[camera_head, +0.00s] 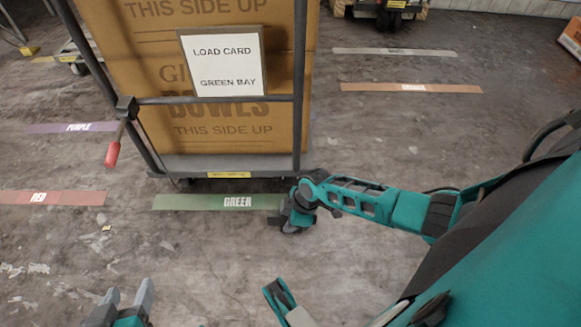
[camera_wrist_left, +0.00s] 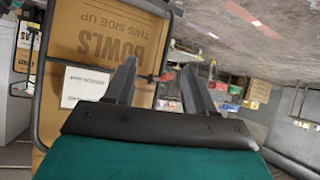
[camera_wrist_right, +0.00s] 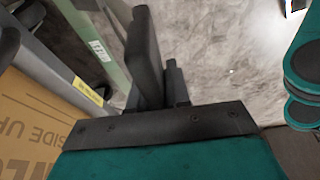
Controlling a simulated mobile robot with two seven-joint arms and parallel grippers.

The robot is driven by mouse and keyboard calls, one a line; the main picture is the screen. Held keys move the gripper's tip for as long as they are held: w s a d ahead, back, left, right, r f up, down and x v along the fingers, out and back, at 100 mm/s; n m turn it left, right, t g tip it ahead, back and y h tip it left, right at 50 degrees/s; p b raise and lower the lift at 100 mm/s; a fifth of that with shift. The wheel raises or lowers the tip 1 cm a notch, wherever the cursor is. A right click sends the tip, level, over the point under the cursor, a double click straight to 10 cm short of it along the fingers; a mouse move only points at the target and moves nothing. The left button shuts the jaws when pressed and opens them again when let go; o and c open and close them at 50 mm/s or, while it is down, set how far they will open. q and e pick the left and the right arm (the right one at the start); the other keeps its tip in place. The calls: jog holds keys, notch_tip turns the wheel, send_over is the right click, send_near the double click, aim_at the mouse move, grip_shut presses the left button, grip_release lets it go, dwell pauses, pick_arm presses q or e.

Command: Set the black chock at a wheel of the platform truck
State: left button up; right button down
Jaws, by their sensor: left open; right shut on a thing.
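The platform truck (camera_head: 235,163) stands at the upper left in the head view, with a big cardboard box (camera_head: 150,60) on it. A dark wheel shows faintly under its front edge. My right gripper (camera_head: 294,217) is low by the truck's front right corner, at the right end of the green strip. It is shut on a dark thing, apparently the black chock; gripper and shadow make its outline hard to tell. In the right wrist view dark fingers (camera_wrist_right: 160,80) stand beside the truck's edge. My left gripper (camera_head: 128,296) is open and empty at the lower left.
Floor strips marked green (camera_head: 215,202), red (camera_head: 50,198), purple (camera_head: 75,128) and orange (camera_head: 412,88) lie around the truck. A red-ended lever (camera_head: 113,154) sticks out at the truck's left. Another wheeled truck (camera_head: 385,8) stands at the top. Floor in front is mostly clear, with scraps at left.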

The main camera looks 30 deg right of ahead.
jog(key=w+d+b, duration=0.1)
jog(key=w+d, duration=0.4)
jog(key=w, duration=0.3)
jog(key=shift+w+d+f, duration=0.15)
jog(key=shift+w+f, duration=0.1)
jog(key=shift+f, duration=0.2)
dwell(0.3)
jog(key=shift+f, duration=0.2)
jog(key=c, duration=1)
grip_release()
jog(key=shift+s+f, duration=0.1)
jog(key=shift+s, duration=0.05)
